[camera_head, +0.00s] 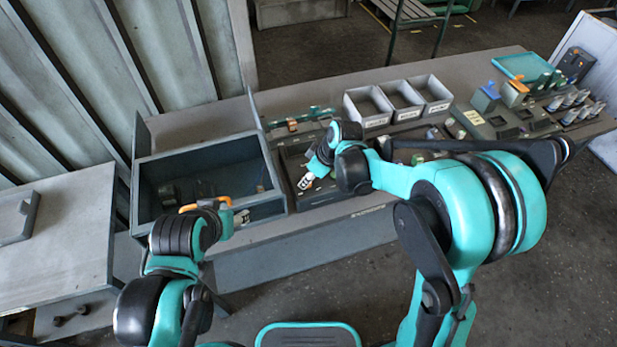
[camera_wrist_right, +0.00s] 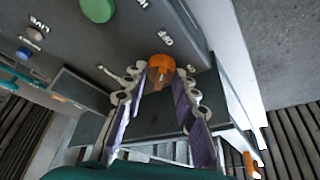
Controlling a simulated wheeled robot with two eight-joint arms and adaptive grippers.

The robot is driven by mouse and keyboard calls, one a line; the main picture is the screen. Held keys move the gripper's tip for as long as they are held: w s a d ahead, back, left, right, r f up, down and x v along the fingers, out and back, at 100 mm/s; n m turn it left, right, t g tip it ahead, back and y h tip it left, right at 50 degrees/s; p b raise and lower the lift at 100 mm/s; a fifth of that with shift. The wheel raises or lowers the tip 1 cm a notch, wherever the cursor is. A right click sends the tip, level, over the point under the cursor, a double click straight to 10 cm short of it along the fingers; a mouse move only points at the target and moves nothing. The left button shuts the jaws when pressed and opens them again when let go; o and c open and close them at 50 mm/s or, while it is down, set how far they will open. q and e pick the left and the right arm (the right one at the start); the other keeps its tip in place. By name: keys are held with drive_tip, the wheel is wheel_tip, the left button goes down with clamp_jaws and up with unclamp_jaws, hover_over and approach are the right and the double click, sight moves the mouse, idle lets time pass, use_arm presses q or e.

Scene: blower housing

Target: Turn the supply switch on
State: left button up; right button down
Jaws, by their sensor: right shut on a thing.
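The supply switch appears to be the orange knob (camera_wrist_right: 160,66) on a grey panel in the right wrist view. In the head view my right gripper (camera_head: 306,180) is at the panel right of the open box, and the knob cannot be made out there. My left gripper (camera_head: 238,214) is at the front of the box, by an orange handle (camera_head: 205,202); its fingers are unclear.
A green round button (camera_wrist_right: 98,8) and smaller controls sit on the same panel. The open grey box (camera_head: 215,150) stands left of it. Several grey bins (camera_head: 368,105) stand behind. A blue block (camera_head: 486,97) and other parts are on the right of the bench.

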drive_tip(key=m+t+h, duration=0.1)
drive_tip(key=m, duration=0.3)
drive_tip(key=shift+s+a+b, duration=0.1)
drive_tip(key=shift+s+b, duration=0.05)
drive_tip(key=shift+b, duration=0.2)
drive_tip(key=m, duration=0.2)
drive_tip(key=m+t+h, duration=0.1)
drive_tip(key=m, duration=0.1)
drive_tip(key=shift+a+m+h+b, duration=0.1)
drive_tip(key=shift+m+h+b, duration=0.2)
drive_tip(key=m+h, duration=0.1)
drive_tip(key=m, duration=0.3)
drive_tip(key=shift+a+h+b, duration=0.15)
drive_tip(key=shift+h+b, duration=0.15)
drive_tip(key=shift+h, duration=0.1)
drive_tip(key=shift+m+h, duration=0.7)
drive_tip(key=shift+m, duration=1.4)
drive_tip(key=shift+g, duration=0.3)
drive_tip(key=c, duration=1.2)
unclamp_jaws()
drive_tip(key=shift+r, duration=0.1)
